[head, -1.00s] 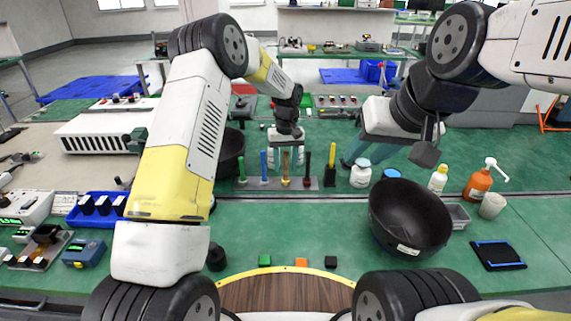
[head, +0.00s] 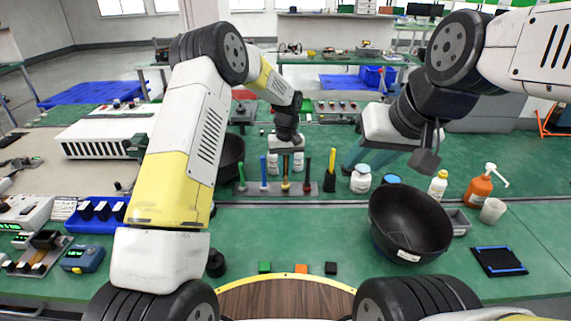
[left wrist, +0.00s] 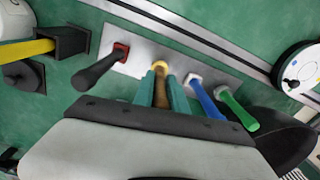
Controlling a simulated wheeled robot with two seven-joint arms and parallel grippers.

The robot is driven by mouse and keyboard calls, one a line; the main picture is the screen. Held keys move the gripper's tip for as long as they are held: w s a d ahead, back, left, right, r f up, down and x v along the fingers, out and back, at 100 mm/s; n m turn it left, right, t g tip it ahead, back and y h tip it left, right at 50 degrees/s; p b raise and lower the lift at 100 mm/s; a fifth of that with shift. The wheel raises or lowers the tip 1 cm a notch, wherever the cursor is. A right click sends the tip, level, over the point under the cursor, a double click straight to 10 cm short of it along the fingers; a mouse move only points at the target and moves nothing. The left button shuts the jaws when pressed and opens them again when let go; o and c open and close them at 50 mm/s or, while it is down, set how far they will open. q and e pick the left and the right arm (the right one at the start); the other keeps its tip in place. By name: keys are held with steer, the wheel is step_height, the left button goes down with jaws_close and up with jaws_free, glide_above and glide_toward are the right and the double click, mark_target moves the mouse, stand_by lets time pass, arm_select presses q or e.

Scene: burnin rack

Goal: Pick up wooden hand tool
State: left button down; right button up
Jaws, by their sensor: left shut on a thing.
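The wooden hand tool (head: 285,183) stands upright in a grey rack (head: 247,189), between a blue-handled tool (head: 263,171) and a black-handled tool with a red collar (head: 307,175). My left gripper (head: 285,160) comes down over it from above. In the left wrist view the teal fingers of my left gripper (left wrist: 161,88) are shut on either side of the brown handle (left wrist: 161,93), and its yellow collar (left wrist: 160,66) still sits at the rack. My right gripper (head: 354,155) hangs behind the white bottles; its finger gap is unclear.
A green-handled tool (head: 241,174) and a yellow-handled tool in a black holder (head: 330,180) flank the row. A dark bowl (head: 230,155) is left of the rack. A large black bowl (head: 408,220) and bottles (head: 361,180) are to the right. Small blocks (head: 301,268) lie in front.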

mark_target(286, 181)
arm_select(q)
steer(key=shift+r, duration=0.5)
step_height(286, 181, up, 2)
steer(key=shift+r, duration=0.2)
steer(key=s+d+r, duration=0.1)
steer(key=s+d, duration=0.7)
steer(key=s, duration=0.6)
stand_by(0.4)
